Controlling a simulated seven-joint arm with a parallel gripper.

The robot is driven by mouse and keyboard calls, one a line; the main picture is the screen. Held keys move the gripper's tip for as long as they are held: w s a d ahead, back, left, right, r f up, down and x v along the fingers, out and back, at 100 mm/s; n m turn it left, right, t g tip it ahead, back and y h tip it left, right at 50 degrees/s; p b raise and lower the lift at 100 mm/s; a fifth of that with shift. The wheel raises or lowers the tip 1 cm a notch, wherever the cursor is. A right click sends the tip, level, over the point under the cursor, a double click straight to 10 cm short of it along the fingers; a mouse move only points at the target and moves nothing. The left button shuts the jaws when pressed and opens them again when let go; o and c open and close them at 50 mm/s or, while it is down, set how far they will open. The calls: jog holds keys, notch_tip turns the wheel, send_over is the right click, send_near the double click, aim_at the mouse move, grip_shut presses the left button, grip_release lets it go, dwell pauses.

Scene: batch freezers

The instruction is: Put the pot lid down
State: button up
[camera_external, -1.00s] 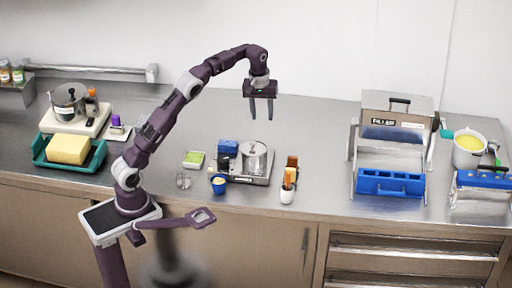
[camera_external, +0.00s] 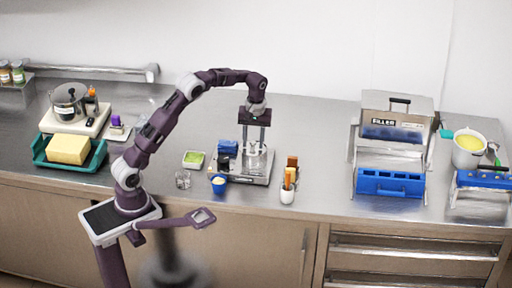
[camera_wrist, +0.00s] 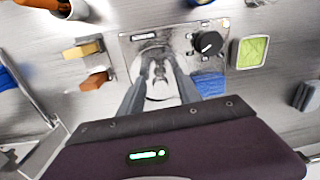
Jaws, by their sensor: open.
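A small shiny metal pot with its lid (camera_external: 253,160) stands on a flat steel hot plate (camera_external: 233,178) near the middle of the counter. My gripper (camera_external: 259,146) is open and points straight down over this pot. In the wrist view my fingers (camera_wrist: 160,82) lie on either side of the lid's knob area (camera_wrist: 158,68). I cannot tell whether they touch it. A second metal pot with a dark-knobbed lid (camera_external: 68,100) stands on a white unit at the far left.
A white cup with orange and brown items (camera_external: 288,190) stands right of the hot plate. The filler machine (camera_external: 392,150) is farther right. Bare counter (camera_external: 318,160) lies between.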

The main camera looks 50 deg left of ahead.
aim_at(255, 150)
jog(key=shift+f, duration=0.2)
jog(key=shift+c, duration=0.4)
grip_shut()
jog(key=shift+r, duration=0.1)
notch_tip(255, 150, up, 9)
jog(key=d, duration=0.1)
jog(key=s+d+f+m+t, duration=0.1)
jog(key=s+d+f+t, duration=0.1)
jog(key=s+d+f, duration=0.65)
jog(key=f, duration=0.3)
jog(key=w+d+f, duration=0.1)
jog(key=f, duration=0.2)
jog(key=d+f, duration=0.1)
jog(key=f, duration=0.3)
jog(key=shift+w+d, duration=0.1)
jog(key=shift+w, duration=0.1)
